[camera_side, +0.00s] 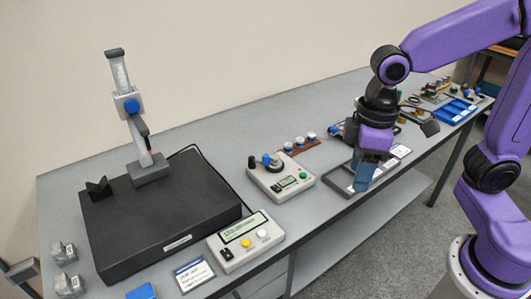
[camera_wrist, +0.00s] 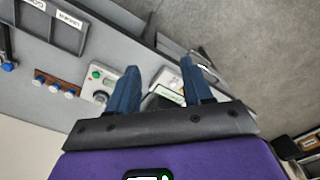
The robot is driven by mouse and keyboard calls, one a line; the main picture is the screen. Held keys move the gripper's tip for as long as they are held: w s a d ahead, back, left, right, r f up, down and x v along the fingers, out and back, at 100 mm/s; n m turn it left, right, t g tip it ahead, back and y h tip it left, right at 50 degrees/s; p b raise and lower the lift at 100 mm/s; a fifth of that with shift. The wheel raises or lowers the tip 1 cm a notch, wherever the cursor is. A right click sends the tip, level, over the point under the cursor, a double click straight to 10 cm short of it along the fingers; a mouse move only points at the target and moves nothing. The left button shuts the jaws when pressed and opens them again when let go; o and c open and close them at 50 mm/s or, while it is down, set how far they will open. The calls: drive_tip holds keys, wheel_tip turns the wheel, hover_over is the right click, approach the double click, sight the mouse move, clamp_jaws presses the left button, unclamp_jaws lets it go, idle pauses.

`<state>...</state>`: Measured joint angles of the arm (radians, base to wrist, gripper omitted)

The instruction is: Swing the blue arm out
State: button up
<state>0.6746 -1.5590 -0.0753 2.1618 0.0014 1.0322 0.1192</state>
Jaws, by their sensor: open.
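A small cream device (camera_side: 303,184) with a green button, a dark display and a dark round part stands mid-bench. A small blue piece (camera_side: 266,159) sits upright on its top, beside the dark round part; I cannot tell how far it is swung. The device also shows in the wrist view (camera_wrist: 96,76), partly hidden by a finger. My gripper (camera_side: 367,172) is to the right of the device, above a grey tray, apart from the device. In the wrist view its two blue fingers (camera_wrist: 161,84) are spread, with nothing held between them.
A black block (camera_side: 150,235) carries a tall stand (camera_side: 142,140) with a blue knob at left. A second cream panel (camera_side: 245,240) stands in front. The grey compartment tray (camera_side: 338,178) lies beneath my gripper. A brown rack (camera_side: 300,147) with blue-and-white caps is behind the device.

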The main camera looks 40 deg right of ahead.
drive_tip(key=w+a+r+m, duration=0.1)
drive_tip(key=w+a+m, duration=0.15)
drive_tip(key=w, duration=0.65)
drive_tip(key=w+a+r+m, duration=0.1)
drive_tip(key=w+m, duration=0.2)
drive_tip(key=w, duration=0.5)
drive_tip(key=m, duration=0.6)
hover_over(266, 155)
wheel_tip(266, 155, down, 18)
drive_tip(key=shift+r, duration=0.2)
clamp_jaws()
